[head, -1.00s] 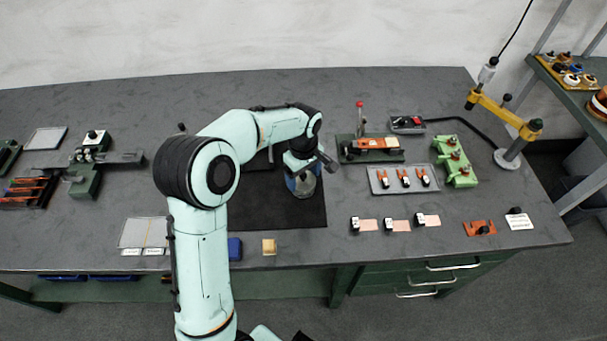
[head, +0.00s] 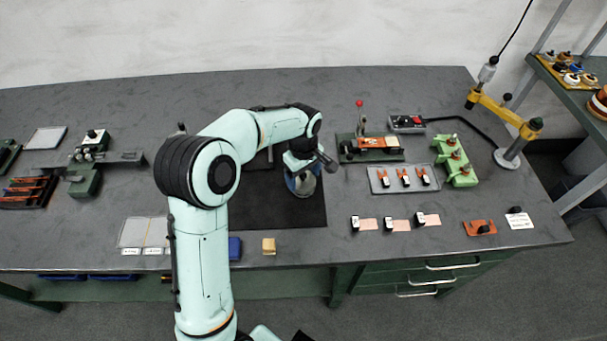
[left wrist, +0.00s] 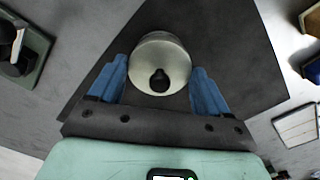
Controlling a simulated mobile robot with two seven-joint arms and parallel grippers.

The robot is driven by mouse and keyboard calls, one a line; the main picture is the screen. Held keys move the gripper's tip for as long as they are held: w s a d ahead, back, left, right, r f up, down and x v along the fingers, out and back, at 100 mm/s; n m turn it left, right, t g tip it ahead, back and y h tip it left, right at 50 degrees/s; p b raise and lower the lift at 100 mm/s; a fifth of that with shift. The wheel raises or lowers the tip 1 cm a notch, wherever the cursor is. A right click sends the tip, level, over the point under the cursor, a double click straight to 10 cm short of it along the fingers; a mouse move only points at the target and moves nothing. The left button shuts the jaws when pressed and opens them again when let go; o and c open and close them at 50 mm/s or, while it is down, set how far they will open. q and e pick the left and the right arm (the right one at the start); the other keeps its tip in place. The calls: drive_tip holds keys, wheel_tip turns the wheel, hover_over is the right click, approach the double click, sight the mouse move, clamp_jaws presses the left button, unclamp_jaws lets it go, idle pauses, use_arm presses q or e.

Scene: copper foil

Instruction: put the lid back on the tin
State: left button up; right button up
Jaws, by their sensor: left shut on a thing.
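My left gripper (head: 303,184) is over the dark mat (head: 265,210) in the middle of the bench. In the left wrist view its two blue fingers (left wrist: 160,66) stand on either side of a round, pale metal lid with a black knob (left wrist: 158,80), and they are shut on it. The lid is seen nearly from above, knob towards the camera. In the head view a pale metal surface (head: 305,187) shows at the fingers, partly covered by the gripper. I cannot tell tin from lid there, nor whether the lid rests on the tin. My right gripper is not in view.
A small wooden block (head: 269,246) and a blue box (head: 235,248) lie at the mat's front edge. Right of the mat stand a red-knobbed fixture (head: 370,148), a grey tray (head: 404,179) and a green block (head: 455,162). The mat's front right part is clear.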

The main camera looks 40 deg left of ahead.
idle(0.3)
use_arm(q)
drive_tip(key=o, duration=1)
drive_tip(key=shift+c, duration=0.2)
drive_tip(key=shift+r+p, duration=1.75)
drive_tip(key=shift+r, duration=1.8)
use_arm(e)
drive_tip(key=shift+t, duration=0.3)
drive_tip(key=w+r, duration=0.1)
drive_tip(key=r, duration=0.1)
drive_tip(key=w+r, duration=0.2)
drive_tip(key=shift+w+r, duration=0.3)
use_arm(q)
clamp_jaws()
